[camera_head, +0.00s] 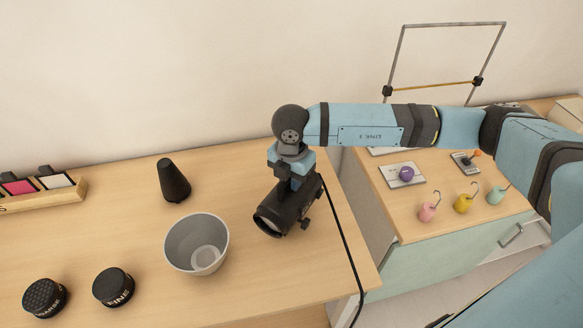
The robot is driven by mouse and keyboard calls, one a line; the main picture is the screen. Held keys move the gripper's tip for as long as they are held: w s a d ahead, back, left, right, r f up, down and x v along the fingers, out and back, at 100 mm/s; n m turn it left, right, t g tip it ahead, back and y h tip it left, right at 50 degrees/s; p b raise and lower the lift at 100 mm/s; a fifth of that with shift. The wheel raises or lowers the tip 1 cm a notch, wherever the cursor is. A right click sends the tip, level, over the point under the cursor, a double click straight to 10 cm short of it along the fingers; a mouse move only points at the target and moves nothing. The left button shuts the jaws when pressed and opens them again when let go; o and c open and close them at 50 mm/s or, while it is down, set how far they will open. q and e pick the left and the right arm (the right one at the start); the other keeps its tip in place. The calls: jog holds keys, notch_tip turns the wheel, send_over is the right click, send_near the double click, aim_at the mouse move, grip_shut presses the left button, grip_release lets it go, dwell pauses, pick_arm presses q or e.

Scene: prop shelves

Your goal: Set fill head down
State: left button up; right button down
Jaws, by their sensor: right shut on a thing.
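The fill head (283,209) is a black cylindrical lamp with a pale round front and small knobs at its side. It is tilted, with its front facing down and left, over the right part of the left wooden table (120,230). My right gripper (291,180) comes down on it from above and is shut on its top. The fingertips are partly hidden. I cannot tell whether the lamp touches the tabletop. My left gripper is out of view.
A grey bowl (181,242) stands left of the lamp, with a black cone (173,181) behind it. Two black round pieces (113,287) (44,298) lie front left. A black cable (345,220) runs along the table's right edge. Another table holds small coloured weights (463,204).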

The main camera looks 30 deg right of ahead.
jog(key=shift+w+f, duration=0.1)
jog(key=shift+f, duration=0.45)
jog(key=c, duration=1.1)
grip_release()
jog(key=shift+o, duration=0.2)
notch_tip(320, 180, up, 11)
jog(key=shift+a+r+b, duration=0.1)
jog(key=shift+r+b, duration=0.05)
jog(key=shift+b, duration=0.5)
jog(key=shift+r, duration=0.4)
